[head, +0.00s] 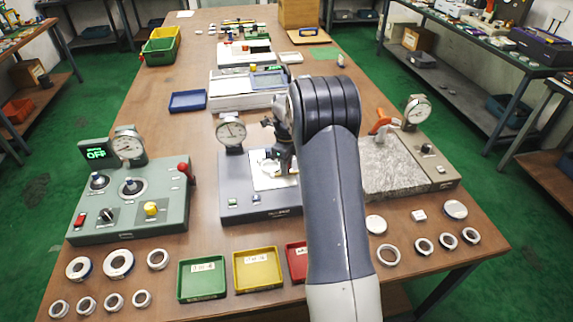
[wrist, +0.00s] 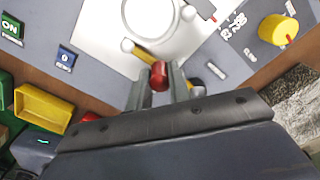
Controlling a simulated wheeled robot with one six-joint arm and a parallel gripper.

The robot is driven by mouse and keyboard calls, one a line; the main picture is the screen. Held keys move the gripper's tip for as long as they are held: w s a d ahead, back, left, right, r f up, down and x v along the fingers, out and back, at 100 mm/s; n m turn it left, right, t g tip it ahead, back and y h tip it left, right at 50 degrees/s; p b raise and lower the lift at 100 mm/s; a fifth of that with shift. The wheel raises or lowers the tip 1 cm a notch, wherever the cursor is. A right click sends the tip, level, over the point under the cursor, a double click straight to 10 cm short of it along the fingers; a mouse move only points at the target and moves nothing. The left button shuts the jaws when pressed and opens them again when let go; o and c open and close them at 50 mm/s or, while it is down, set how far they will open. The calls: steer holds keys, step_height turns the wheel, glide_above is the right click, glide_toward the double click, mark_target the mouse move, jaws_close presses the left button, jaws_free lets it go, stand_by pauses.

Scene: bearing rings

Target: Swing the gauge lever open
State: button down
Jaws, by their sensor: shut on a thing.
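The middle gauge station (head: 262,207) is a dark grey base with a white plate and a round dial gauge (head: 232,132). In the wrist view, a red knob (wrist: 160,74) sits between the two fingers of my gripper (wrist: 160,82), and the fingers are shut on it. A brass-coloured rod (wrist: 138,51) lies just beyond the knob, near a round white ring-shaped part (wrist: 150,15). I take the knob to be the lever's handle; its joint to the rod is not clear. In the head view, my gripper (head: 283,158) is over the station, partly hidden by my arm.
Green (head: 202,279), yellow (head: 257,270) and red (head: 297,256) trays stand in front of the station. Metal rings (head: 118,263) lie at the front left and right. A green control box (head: 130,203) stands left, a granite plate (head: 393,168) right.

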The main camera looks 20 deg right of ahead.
steer(key=s+n, duration=0.2)
steer(key=n, duration=0.1)
steer(key=shift+b, duration=0.4)
steer(key=n, duration=0.1)
steer(key=s+n, duration=0.2)
steer(key=n, duration=0.1)
steer(key=shift+d, duration=0.25)
steer(key=s+n, duration=0.1)
steer(key=d+n, duration=0.1)
steer(key=n, duration=0.1)
steer(key=shift+s+b, duration=0.35)
steer(key=shift+b, duration=0.05)
steer(key=shift+s+d+n, duration=0.3)
steer(key=shift+d+n, duration=0.1)
steer(key=shift+n, duration=0.55)
steer(key=shift+s+d+n, duration=0.3)
steer(key=shift+d+n, duration=0.05)
steer(key=shift+n, duration=0.6)
steer(key=shift+d, duration=0.1)
steer(key=c, duration=1.3)
jaws_free()
steer(key=shift+r, duration=0.15)
step_height(320, 180, up, 11)
steer(key=shift+f, duration=0.2)
